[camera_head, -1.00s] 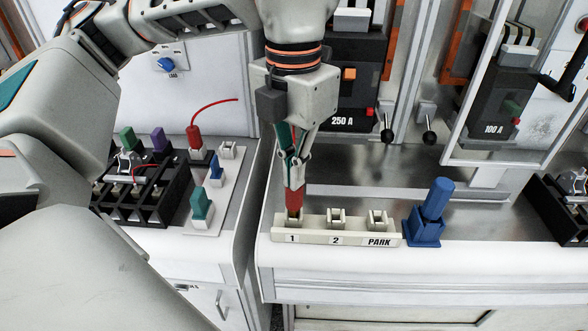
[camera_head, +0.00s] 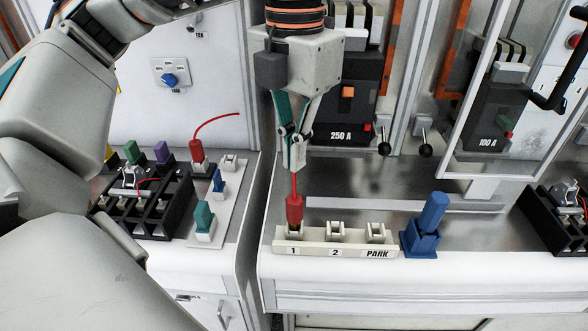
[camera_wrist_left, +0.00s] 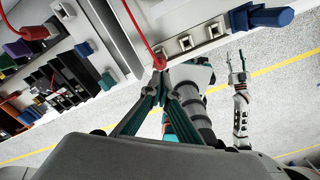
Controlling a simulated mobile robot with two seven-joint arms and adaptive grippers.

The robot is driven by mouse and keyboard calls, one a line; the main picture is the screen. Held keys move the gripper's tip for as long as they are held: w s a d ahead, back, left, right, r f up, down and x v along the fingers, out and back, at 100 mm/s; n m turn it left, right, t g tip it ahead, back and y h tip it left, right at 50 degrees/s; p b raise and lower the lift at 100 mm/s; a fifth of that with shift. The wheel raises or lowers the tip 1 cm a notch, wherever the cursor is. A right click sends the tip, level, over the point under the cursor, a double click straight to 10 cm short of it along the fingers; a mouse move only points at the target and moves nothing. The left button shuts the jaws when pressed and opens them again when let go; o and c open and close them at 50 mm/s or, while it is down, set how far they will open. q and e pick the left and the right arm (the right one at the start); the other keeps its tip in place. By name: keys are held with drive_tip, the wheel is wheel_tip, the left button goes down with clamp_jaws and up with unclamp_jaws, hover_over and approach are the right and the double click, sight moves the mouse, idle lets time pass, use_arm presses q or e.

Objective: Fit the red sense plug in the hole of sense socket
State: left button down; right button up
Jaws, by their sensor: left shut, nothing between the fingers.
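A red plug (camera_head: 294,210) stands upright in position 1 of a pale socket strip (camera_head: 315,251) marked 1, 2 and PARK. Its lower end is within the socket; I cannot tell how deep it sits. A red lead rises from its top towards my left gripper (camera_head: 294,166), which is shut and empty just above the plug. In the left wrist view the red plug (camera_wrist_left: 160,62) shows just past the fingertips. Positions 2 (camera_head: 335,232) and PARK (camera_head: 376,232) are empty. My right gripper (camera_wrist_left: 236,60) shows only in the left wrist view, open and empty, away from the strip.
A blue plug in a blue holder (camera_head: 421,242) stands right of the strip. On the left bench, a board holds another red plug (camera_head: 196,153) with a lead, and blue and teal plugs. A black rack (camera_head: 150,205) is beside it. Breakers (camera_head: 345,100) stand behind.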

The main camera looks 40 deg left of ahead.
use_arm(q)
wheel_tip(320, 180, up, 8)
drive_tip(key=shift+f, duration=0.2)
